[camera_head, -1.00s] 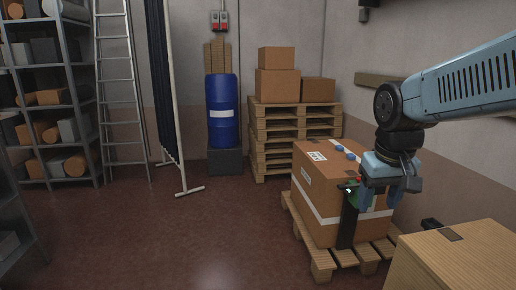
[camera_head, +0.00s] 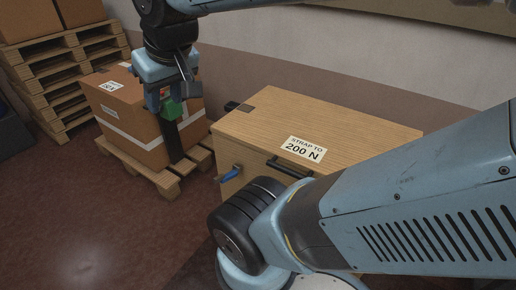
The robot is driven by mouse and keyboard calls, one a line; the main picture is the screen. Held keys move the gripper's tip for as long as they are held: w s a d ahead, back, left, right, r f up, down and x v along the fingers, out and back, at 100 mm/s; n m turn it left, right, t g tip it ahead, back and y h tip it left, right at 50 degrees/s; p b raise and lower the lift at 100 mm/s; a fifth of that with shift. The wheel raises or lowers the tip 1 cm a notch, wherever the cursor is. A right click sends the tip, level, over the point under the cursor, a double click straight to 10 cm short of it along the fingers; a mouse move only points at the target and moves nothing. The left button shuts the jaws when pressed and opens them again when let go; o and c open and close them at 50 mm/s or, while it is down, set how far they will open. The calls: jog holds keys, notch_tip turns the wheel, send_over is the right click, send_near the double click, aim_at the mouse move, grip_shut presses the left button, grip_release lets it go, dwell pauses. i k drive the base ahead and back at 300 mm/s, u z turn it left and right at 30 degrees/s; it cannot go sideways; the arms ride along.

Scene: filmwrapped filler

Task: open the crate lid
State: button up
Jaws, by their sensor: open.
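The wooden crate (camera_head: 245,128) stands in the middle of the view with its lid (camera_head: 345,118) down flat on top. A label on the lid (camera_head: 304,148) reads "STRAP TO 200 N". A dark bar handle (camera_head: 290,165) and a blue-handled latch (camera_head: 230,174) are on its front side. My gripper (camera_head: 168,106) is open, pointing down beside the cardboard box (camera_head: 119,98), left of the crate and apart from it. A green piece (camera_head: 172,109) shows at the fingers; whether they touch it is unclear. My arm hides the crate's right front.
The cardboard box stands on a low pallet (camera_head: 155,175) with white tape and a dark strap around it. Stacked pallets (camera_head: 60,75) with boxes stand at the back left. A wall runs behind the crate. The floor at left is clear.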

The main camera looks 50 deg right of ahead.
aim_at(318, 138)
jog(key=u, duration=1.25)
jog(key=i, duration=0.1)
jog(key=z, duration=2.75)
jog(key=k, duration=0.8)
jog(key=z, duration=0.3)
jog(key=i, duration=0.75)
jog(key=u, duration=0.3)
